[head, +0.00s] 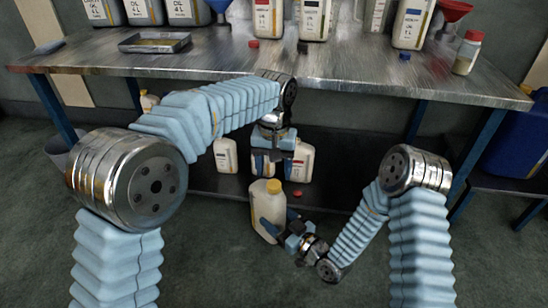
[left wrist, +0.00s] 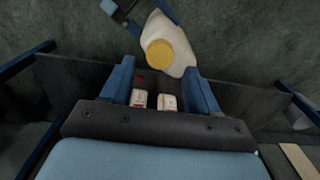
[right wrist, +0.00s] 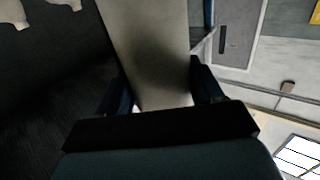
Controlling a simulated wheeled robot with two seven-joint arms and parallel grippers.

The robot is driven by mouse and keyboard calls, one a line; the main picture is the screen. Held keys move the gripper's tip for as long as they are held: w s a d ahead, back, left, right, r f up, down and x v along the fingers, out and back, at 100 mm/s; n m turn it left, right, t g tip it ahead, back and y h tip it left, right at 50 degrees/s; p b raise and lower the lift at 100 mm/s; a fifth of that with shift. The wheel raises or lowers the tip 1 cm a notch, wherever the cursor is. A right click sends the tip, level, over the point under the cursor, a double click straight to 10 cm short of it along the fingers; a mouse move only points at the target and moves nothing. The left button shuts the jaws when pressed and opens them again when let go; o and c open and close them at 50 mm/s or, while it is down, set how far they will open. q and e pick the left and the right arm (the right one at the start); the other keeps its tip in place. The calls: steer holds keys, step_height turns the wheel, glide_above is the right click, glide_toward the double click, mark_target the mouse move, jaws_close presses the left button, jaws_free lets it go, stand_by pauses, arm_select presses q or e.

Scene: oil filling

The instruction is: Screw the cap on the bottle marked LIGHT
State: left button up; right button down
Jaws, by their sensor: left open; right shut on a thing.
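A pale bottle (head: 258,205) with a yellow cap (head: 274,186) on its mouth is held slightly tilted in front of the table. My right gripper (head: 277,225) is shut on its body; the bottle's side (right wrist: 150,40) fills the middle of the right wrist view. No writing shows on it, so I cannot tell whether it is marked LIGHT. My left gripper (head: 272,165) is open and empty, just above the cap. In the left wrist view the cap (left wrist: 170,50) lies beyond the fingertips, apart from them. How tightly the cap sits cannot be seen.
The metal table (head: 340,65) carries labelled bottles, a tray (head: 155,42), a red cap (head: 253,43), a blue cap (head: 405,56) and a jar (head: 467,52). White bottles (head: 226,155) and a red cap (head: 297,193) are on the lower shelf behind my grippers. The floor in front is clear.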

mark_target(274, 184)
arm_select(q)
steer(key=shift+f, duration=2.25)
steer(key=c, duration=1.1)
steer(key=o, duration=1.2)
steer(key=shift+o, duration=0.2)
step_height(274, 184, up, 12)
